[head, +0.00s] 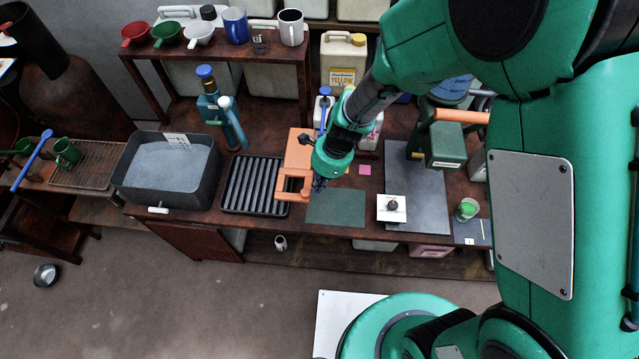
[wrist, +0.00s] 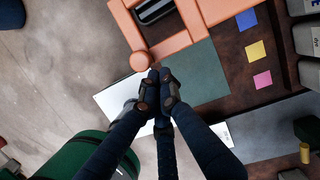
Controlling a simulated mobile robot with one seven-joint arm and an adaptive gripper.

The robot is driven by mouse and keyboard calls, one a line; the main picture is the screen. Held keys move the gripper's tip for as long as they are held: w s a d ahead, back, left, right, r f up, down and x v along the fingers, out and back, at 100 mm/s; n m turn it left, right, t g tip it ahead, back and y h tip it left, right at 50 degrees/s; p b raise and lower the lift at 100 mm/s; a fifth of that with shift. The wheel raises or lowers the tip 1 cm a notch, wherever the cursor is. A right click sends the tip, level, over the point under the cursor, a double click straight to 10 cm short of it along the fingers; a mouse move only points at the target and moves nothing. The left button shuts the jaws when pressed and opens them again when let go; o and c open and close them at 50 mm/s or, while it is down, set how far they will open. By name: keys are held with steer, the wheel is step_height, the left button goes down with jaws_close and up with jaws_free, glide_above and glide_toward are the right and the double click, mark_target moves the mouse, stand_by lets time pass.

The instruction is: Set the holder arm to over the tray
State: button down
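The orange holder arm (head: 298,150) runs forward from the back of the bench. Its square open frame (head: 280,186) lies at the right edge of the black ribbed tray (head: 235,184). In the wrist view the orange frame (wrist: 190,42) has a round knob (wrist: 141,61) at its near corner, and dark ribs show through its opening. My gripper (head: 318,184) is just right of the frame; in the wrist view its fingertips (wrist: 160,72) are together beside the knob, with nothing visible between them. Whether they touch the knob or frame is unclear.
A green mat (head: 336,207) lies right of the frame, then a white block with a dark knob (head: 392,209) and a grey plate (head: 428,170). A grey basin (head: 166,172) stands left of the tray.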

steer(key=shift+s+a+r+m+p, duration=0.1)
steer(key=shift+s+a+m+p, duration=0.15)
steer(key=shift+a+p, duration=0.3)
steer(key=shift+s+a+m+p, duration=0.15)
steer(key=shift+a+m+p, duration=0.2)
steer(key=shift+a, duration=0.4)
steer(key=a+m+p, duration=0.1)
steer(key=a, duration=0.1)
steer(key=a+m+p, duration=0.1)
steer(key=a+p, duration=0.1)
steer(key=a+m+t+p, duration=0.1)
steer(key=a+p, duration=0.1)
steer(key=a, duration=0.1)
steer(key=shift+s+r, duration=0.15)
steer(key=shift+s, duration=0.1)
steer(key=w+a+m+t+p, duration=0.1)
steer(key=w+a+m+p, duration=0.2)
steer(key=a+p, duration=0.7)
steer(key=shift+m+p, duration=0.45)
steer(key=shift+m, duration=0.65)
steer(key=shift+w+a, duration=0.25)
steer(key=shift+d, duration=0.1)
step_height(320, 180, up, 9)
glide_above(283, 194)
steer(key=a, duration=0.3)
steer(key=shift+s+a+r+p, duration=0.1)
steer(key=shift+s+p, duration=0.1)
steer(key=shift+p, duration=0.1)
